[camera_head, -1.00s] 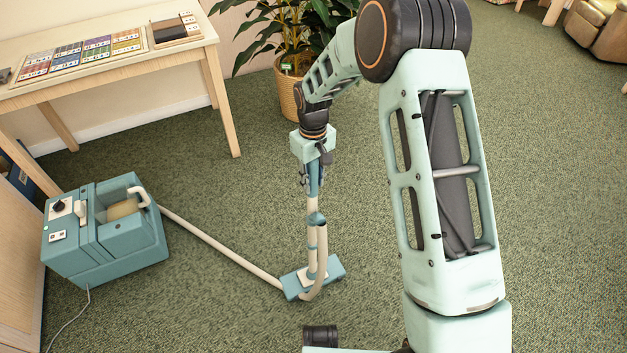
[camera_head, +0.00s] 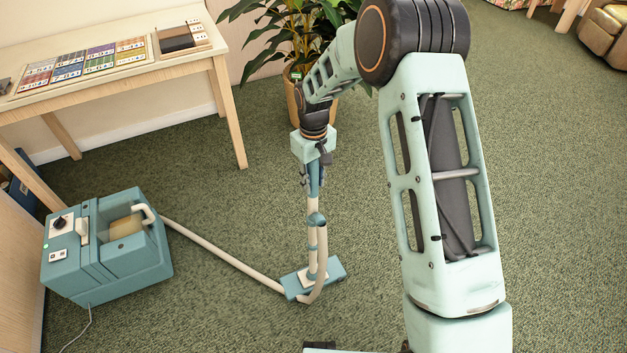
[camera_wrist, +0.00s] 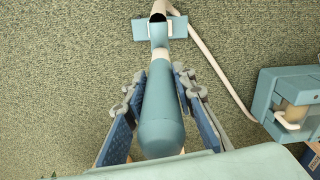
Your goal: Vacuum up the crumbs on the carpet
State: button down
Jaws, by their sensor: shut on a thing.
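My gripper (camera_head: 313,172) is shut on the teal and cream vacuum wand (camera_head: 313,208), which stands nearly upright. In the wrist view the fingers of my gripper (camera_wrist: 154,90) lie on both sides of the wand's teal handle (camera_wrist: 160,115). The teal floor head (camera_head: 330,272) rests on the green carpet (camera_head: 220,310) and also shows in the wrist view (camera_wrist: 180,27). A cream hose (camera_head: 225,257) runs from it to the teal vacuum body (camera_head: 125,265) at the left, which also shows in the wrist view (camera_wrist: 280,88). I cannot make out any crumbs on the carpet.
A wooden table (camera_head: 185,70) with a board of coloured cards (camera_head: 85,65) stands at the upper left. A potted plant (camera_head: 295,100) stands behind my gripper. A brown armchair (camera_head: 605,35) is at the far right. The carpet to the right is open.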

aim_at(312, 168)
jog(key=shift+w+a+r, duration=0.1)
jog(key=shift+w+a, duration=0.1)
jog(key=shift+w, duration=0.1)
jog(key=shift+r+p, duration=1.35)
jog(key=shift+r, duration=0.7)
